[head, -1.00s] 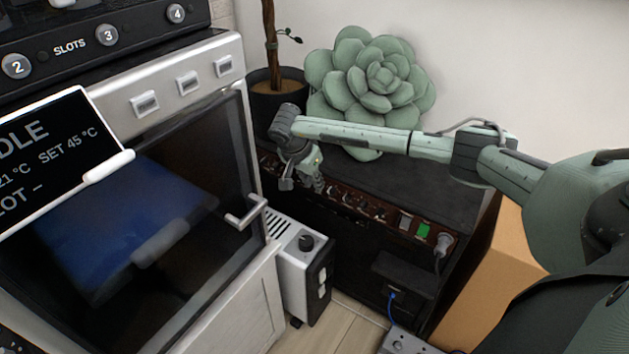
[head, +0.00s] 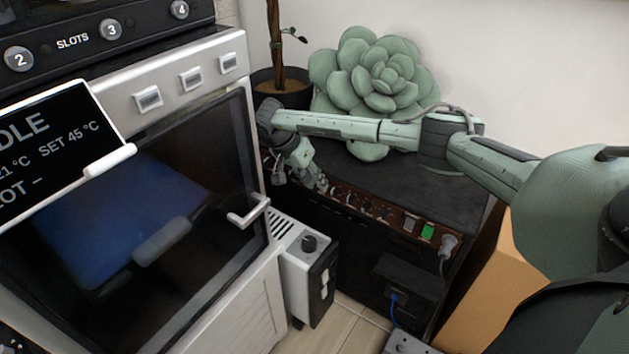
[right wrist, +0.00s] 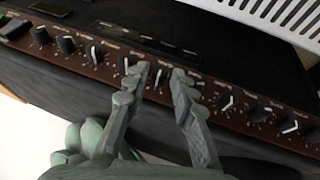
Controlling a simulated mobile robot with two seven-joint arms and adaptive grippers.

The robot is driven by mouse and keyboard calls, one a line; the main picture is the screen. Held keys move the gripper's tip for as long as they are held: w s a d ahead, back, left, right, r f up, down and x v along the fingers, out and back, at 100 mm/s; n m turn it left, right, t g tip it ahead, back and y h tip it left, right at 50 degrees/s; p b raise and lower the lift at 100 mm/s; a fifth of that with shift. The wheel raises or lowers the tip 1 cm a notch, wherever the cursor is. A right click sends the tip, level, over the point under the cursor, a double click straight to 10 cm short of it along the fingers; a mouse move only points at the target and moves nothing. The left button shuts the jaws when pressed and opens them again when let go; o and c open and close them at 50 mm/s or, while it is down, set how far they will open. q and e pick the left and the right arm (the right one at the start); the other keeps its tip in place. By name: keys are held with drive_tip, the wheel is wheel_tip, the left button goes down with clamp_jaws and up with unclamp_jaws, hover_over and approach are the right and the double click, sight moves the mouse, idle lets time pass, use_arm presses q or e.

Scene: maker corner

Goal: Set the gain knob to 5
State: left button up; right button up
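The amplifier's brown control panel (head: 387,213) carries a row of small dark knobs with pale pointers. It also shows in the right wrist view (right wrist: 243,123), upside down. The labels are too small and blurred to read, so I cannot tell which knob is gain. My right gripper (head: 301,183) is at the panel's left part in the head view. In the right wrist view its two fingers (right wrist: 159,77) are apart, with the tips over the knob row. A knob (right wrist: 126,65) shows just left of the fingers; the spot between the tips is partly hidden. My left gripper is not in view.
A silver-fronted oven (head: 170,215) with a protruding handle (head: 250,211) stands close left of the amplifier. A small white heater-like unit (head: 296,262) stands on the floor between them. A green succulent-shaped cushion (head: 378,75) and a plant pot (head: 283,91) are behind. A cardboard box (head: 480,285) is at right.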

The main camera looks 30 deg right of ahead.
drive_tip(key=v, duration=0.7)
drive_tip(key=shift+r, duration=0.3)
